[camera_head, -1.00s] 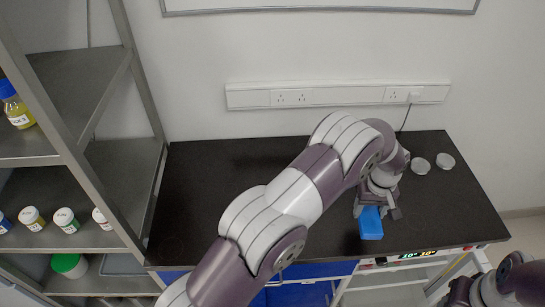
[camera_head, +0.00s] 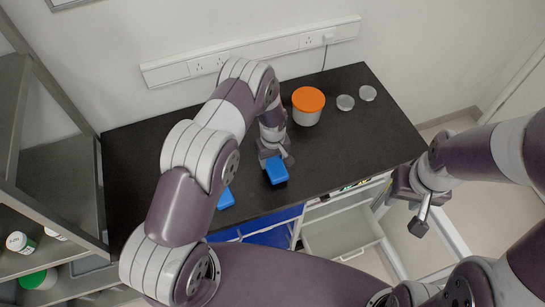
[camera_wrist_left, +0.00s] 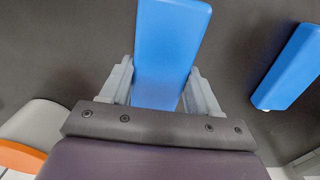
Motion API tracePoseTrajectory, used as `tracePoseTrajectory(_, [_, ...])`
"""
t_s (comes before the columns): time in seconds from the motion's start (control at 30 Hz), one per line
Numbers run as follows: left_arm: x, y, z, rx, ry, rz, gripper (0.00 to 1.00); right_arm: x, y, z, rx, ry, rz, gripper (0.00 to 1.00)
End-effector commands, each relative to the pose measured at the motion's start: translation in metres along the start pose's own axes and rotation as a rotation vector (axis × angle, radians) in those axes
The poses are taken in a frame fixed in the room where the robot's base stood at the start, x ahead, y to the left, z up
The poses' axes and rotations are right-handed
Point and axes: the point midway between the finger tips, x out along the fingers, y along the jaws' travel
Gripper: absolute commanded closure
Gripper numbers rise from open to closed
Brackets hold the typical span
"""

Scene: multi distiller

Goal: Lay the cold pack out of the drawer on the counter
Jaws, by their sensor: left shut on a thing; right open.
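A blue cold pack (camera_head: 276,171) is shut between the fingers of my left gripper (camera_head: 274,155), over the dark counter (camera_head: 350,150) near its front edge. In the left wrist view the pack (camera_wrist_left: 168,55) sits between both fingers. I cannot tell whether it touches the counter. A second blue pack (camera_head: 226,199) lies on the counter to the left, partly hidden by my left arm. It also shows in the left wrist view (camera_wrist_left: 290,70). The white drawer (camera_head: 340,232) below the counter is open and looks empty. My right gripper (camera_head: 418,208) is open to the right of the drawer.
A white tub with an orange lid (camera_head: 307,100) stands behind my left gripper. Two small round dishes (camera_head: 345,102) (camera_head: 367,93) are at the back right. A shelf rack (camera_head: 62,190) with bottles is at the left.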

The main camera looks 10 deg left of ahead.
Motion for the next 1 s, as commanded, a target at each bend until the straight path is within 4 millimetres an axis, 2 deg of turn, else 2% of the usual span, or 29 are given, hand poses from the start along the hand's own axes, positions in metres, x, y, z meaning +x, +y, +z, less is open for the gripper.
tracePoseTrajectory(0.03, [0.005,0.000,0.001,0.000,-0.002,-0.002,0.75,-0.009,0.000,-0.001,0.000,0.000,0.000,0.57])
tracePoseTrajectory(0.17, [0.019,0.001,0.000,0.000,0.001,0.001,0.75,-0.011,0.000,-0.001,0.000,0.000,0.000,0.57])
tracePoseTrajectory(0.43, [0.022,0.001,0.000,0.000,0.001,0.001,0.75,-0.007,0.000,-0.001,0.000,0.000,0.000,0.57])
tracePoseTrajectory(0.47, [0.023,0.001,0.000,0.000,0.000,0.000,0.36,-0.007,0.000,-0.001,0.000,0.000,0.000,0.57])
tracePoseTrajectory(0.53, [0.021,0.001,0.000,0.000,0.000,0.000,0.13,-0.008,0.000,-0.001,0.000,0.000,0.000,0.57])
tracePoseTrajectory(0.8, [0.021,0.001,0.000,0.000,0.000,0.000,0.13,-0.009,0.000,-0.001,0.000,0.000,0.000,0.57])
tracePoseTrajectory(0.87, [0.018,0.001,0.000,0.000,0.000,0.000,0.13,-0.012,0.000,-0.002,0.000,0.000,0.000,0.57])
tracePoseTrajectory(1.0, [0.004,0.002,-0.001,0.000,0.002,0.002,0.13,0.000,0.000,0.000,0.000,0.000,0.000,0.57])
